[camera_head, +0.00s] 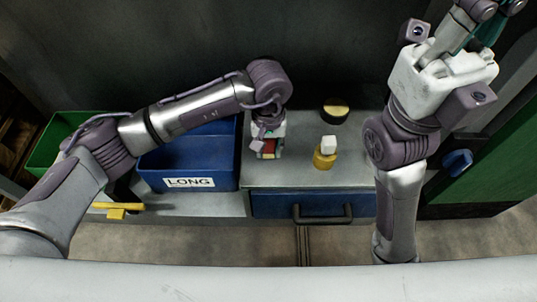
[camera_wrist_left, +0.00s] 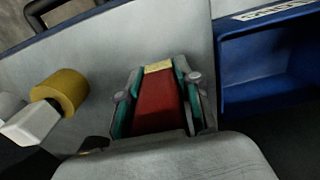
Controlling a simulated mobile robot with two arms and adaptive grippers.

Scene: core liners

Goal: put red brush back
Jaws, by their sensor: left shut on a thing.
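My left gripper (camera_head: 268,150) reaches over the counter just right of the blue bin. In the left wrist view its fingers (camera_wrist_left: 157,90) are shut around the red brush (camera_wrist_left: 156,103), a red block with a pale yellow end. A bit of the red brush also shows below the gripper in the head view (camera_head: 269,147). I cannot tell whether it touches the counter. My right gripper (camera_head: 480,20) is raised at the top right, partly cut off by the frame edge, and its fingertips are not clear.
A blue bin (camera_head: 218,181) labelled LONG stands left of the gripper, with a green bin (camera_head: 45,154) beyond it. A yellow bottle with a white cap (camera_head: 324,159) and a dark round item (camera_head: 335,106) stand to the right. A blue drawer (camera_head: 275,205) is below.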

